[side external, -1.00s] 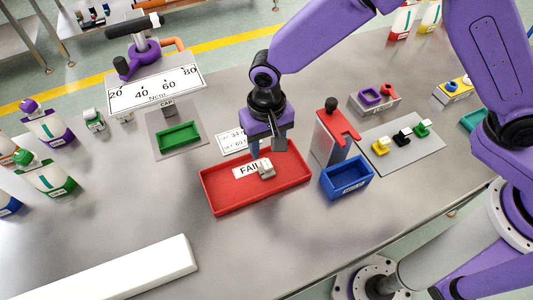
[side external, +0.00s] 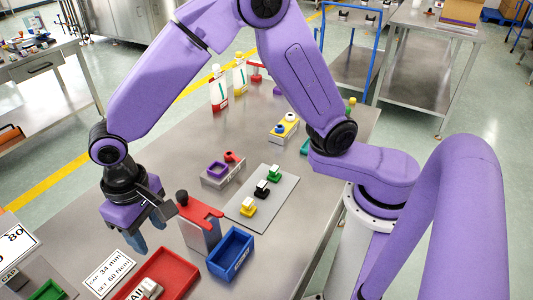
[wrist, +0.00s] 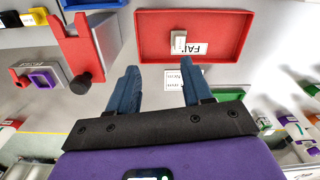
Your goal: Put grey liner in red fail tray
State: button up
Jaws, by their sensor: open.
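The grey liner (wrist: 179,39) lies inside the red fail tray (wrist: 225,20), beside the tray's white FAIL label (wrist: 190,48). My gripper (side external: 138,242) hangs above the table by the tray's back edge. In the wrist view its two blue fingers (wrist: 158,70) are apart, with nothing between them. The liner lies beyond the fingertips, clear of them.
A red-topped stand with a dark knob (side external: 200,220) and a blue bin (side external: 231,252) stand right of my gripper. A grey mat (side external: 262,198) holds yellow, black and green pieces. A white card (side external: 108,276) lies left of the tray. A green tray (wrist: 228,94) shows in the wrist view.

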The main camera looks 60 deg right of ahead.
jog(key=s+d+r+n, duration=0.3)
jog(key=s+d+n, duration=0.2)
jog(key=s+d, duration=0.4)
jog(key=s+d+r+n, duration=0.2)
jog(key=s+d+n, duration=0.3)
jog(key=d, duration=1.3)
jog(key=s, duration=0.4)
jog(key=shift+s+r+n, duration=0.3)
jog(key=shift+r, duration=0.1)
